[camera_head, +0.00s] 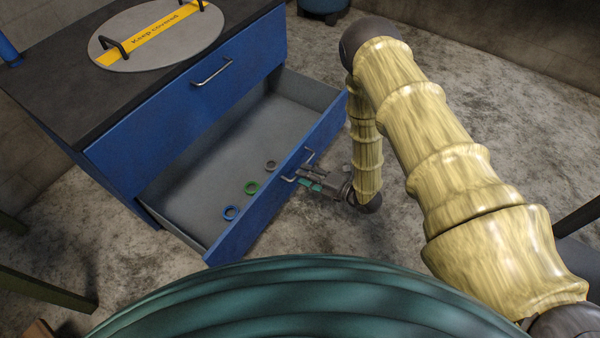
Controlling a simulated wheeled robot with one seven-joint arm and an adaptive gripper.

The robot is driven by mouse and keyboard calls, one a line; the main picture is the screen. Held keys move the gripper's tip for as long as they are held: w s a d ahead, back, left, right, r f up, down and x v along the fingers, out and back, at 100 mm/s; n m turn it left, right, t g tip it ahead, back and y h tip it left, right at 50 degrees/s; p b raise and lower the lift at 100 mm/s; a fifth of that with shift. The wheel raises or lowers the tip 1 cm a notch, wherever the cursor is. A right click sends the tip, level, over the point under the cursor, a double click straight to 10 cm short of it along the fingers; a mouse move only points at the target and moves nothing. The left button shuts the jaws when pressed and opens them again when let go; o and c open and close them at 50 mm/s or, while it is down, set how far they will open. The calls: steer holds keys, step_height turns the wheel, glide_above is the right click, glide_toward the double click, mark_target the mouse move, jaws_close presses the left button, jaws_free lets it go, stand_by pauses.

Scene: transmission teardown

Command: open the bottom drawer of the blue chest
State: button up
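The blue chest (115,152) stands at the upper left with a dark top. Its upper drawer front has a metal handle (212,72) and is closed. The bottom drawer (245,222) is pulled far out, with its grey inside showing. In it lie a blue ring (231,212), a green ring (251,188) and a grey-brown ring (271,165). My gripper (300,177) is at the bottom drawer's handle (289,179), on the outer side of the front. The fingertips are small and partly merge with the handle, so their grip on it is unclear.
A round grey lid (160,48) with a yellow "Keep covered" strip lies on the chest top. A blue round object (322,8) stands at the back. Dark furniture parts show at the left and right edges. Bare concrete floor (480,110) lies right of the drawer.

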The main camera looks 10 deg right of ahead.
steer(key=v, duration=0.8)
steer(key=shift+s+d, duration=0.25)
steer(key=s+d+f+m+g+h, duration=0.2)
steer(key=s+d+f+m+h, duration=0.15)
steer(key=s+m, duration=0.35)
steer(key=s+d+f+m+g+h, duration=0.25)
steer(key=s+m+h, duration=0.25)
steer(key=m, duration=0.4)
steer(key=s+r+m+g+h, duration=0.1)
steer(key=s+m+g+h, duration=0.15)
steer(key=s+m, duration=0.5)
steer(key=s+r+m+g+h, duration=0.1)
steer(key=s+r+m+g, duration=0.3)
steer(key=s, duration=0.7)
step_height(320, 180, up, 29)
steer(key=m+t+p, duration=0.1)
steer(key=p, duration=3)
steer(key=shift+w+d, duration=0.15)
steer(key=shift+d, duration=0.25)
